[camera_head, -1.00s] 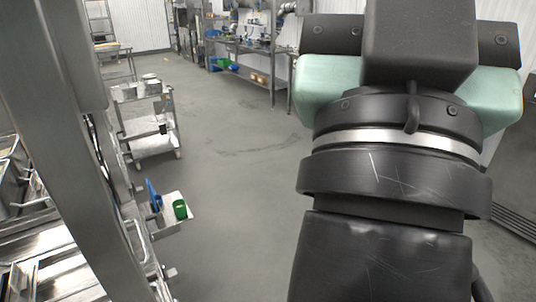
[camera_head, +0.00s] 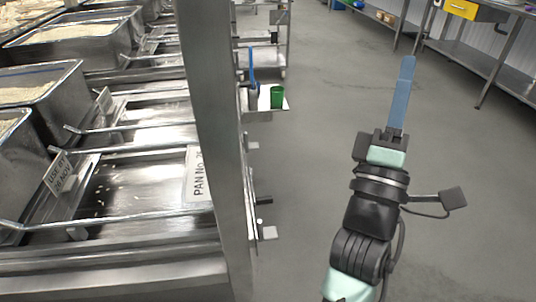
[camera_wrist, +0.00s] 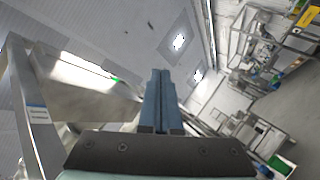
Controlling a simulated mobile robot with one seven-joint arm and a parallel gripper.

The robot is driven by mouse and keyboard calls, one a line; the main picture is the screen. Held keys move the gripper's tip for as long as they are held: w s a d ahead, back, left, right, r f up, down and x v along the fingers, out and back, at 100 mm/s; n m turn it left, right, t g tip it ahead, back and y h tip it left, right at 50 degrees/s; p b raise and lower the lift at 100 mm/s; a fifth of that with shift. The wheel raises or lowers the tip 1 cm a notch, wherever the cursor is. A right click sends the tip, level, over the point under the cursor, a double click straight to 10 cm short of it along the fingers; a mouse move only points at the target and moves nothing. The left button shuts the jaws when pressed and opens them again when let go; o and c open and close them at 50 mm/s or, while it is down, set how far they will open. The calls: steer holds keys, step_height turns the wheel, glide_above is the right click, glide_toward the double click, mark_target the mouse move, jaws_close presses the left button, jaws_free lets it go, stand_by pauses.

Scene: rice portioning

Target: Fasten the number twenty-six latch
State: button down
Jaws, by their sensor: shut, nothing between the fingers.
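My gripper (camera_head: 407,62) is raised over open floor at the right in the head view, its long blue fingers together and pointing up, empty. In the wrist view the blue fingers (camera_wrist: 160,80) also lie side by side with nothing between them. A white label (camera_head: 199,176) reading "PAN No. 2…" sits on the metal counter, partly hidden by a steel post. Small latch-like tabs stick out beyond the post, one dark (camera_head: 263,200) and one grey (camera_head: 268,233). I cannot read a number on them or tell which is twenty-six. My gripper is well right of them, touching nothing.
The steel post (camera_head: 212,130) stands between the counter and the floor. Metal pans of rice (camera_head: 45,95) line the left. A small shelf (camera_head: 262,115) holds a green cup (camera_head: 277,96) and a blue-handled item (camera_head: 251,68). A workbench (camera_head: 500,75) stands upper right. The middle floor is clear.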

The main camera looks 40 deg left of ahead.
steer(key=s+a+f+n+g+y+b, duration=0.2)
steer(key=f+n+b, duration=0.5)
steer(key=f, duration=1.1)
steer(key=s+a+f+n+g+y+b, duration=0.3)
steer(key=a+f+n+b, duration=0.4)
steer(key=f, duration=1.1)
steer(key=s+a+f+n+g+y+b, duration=0.3)
steer(key=f+n+b, duration=0.5)
steer(key=f, duration=0.9)
steer(key=a+g+y+b, duration=0.1)
steer(key=a+y+b, duration=0.1)
steer(key=y+b, duration=0.1)
steer(key=shift+s+a+f+n, duration=0.2)
steer(key=shift+a+f+n, duration=0.05)
steer(key=shift+f+n, duration=0.15)
steer(key=s+d+r+b+x, duration=0.1)
steer(key=r+b+x, duration=0.1)
steer(key=x, duration=1.1)
steer(key=shift+b, duration=0.65)
steer(key=shift+d, duration=0.15)
